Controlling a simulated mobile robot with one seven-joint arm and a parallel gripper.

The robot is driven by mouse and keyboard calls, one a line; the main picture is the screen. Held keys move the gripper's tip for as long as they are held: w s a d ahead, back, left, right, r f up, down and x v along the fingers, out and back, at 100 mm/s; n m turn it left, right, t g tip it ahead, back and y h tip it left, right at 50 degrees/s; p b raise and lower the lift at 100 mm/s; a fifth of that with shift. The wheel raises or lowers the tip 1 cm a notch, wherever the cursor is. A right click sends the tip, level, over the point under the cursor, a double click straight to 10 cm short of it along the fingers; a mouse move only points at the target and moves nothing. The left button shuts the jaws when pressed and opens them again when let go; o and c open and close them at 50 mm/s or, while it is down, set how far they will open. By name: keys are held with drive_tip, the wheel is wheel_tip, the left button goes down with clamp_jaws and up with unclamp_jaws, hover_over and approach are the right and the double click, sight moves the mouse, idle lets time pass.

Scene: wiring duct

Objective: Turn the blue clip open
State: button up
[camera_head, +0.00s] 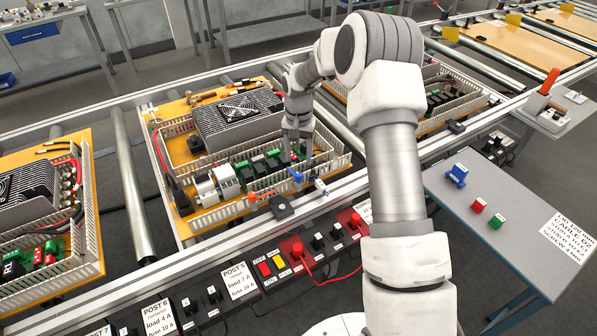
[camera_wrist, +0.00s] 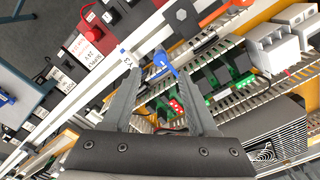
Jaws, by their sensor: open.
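The blue clip (camera_head: 296,176) sits on the near edge of the middle panel's slotted wiring duct (camera_head: 262,183). In the wrist view the blue clip (camera_wrist: 161,61) shows as a small blue lever between and just beyond my fingertips. My gripper (camera_head: 298,148) points down over the duct, close above the clip. In the wrist view my gripper (camera_wrist: 162,72) is open, with one finger on each side of the clip. I cannot tell whether a finger touches it. An orange clip (camera_head: 252,197) sits further left on the same duct edge; it also shows in the wrist view (camera_wrist: 236,5).
Green and black terminal blocks (camera_head: 262,163), grey-white components (camera_head: 216,185) and a finned black unit (camera_head: 237,117) fill the panel. A metal rail (camera_head: 190,262) and a dark post strip (camera_head: 265,272) with a red plug run along the front. A blue-grey table (camera_head: 470,235) stands at right.

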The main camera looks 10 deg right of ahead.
sight(298, 174)
wheel_tip(298, 174, down, 7)
drive_tip(key=shift+f, duration=0.1)
idle(0.3)
clamp_jaws()
idle(1.3)
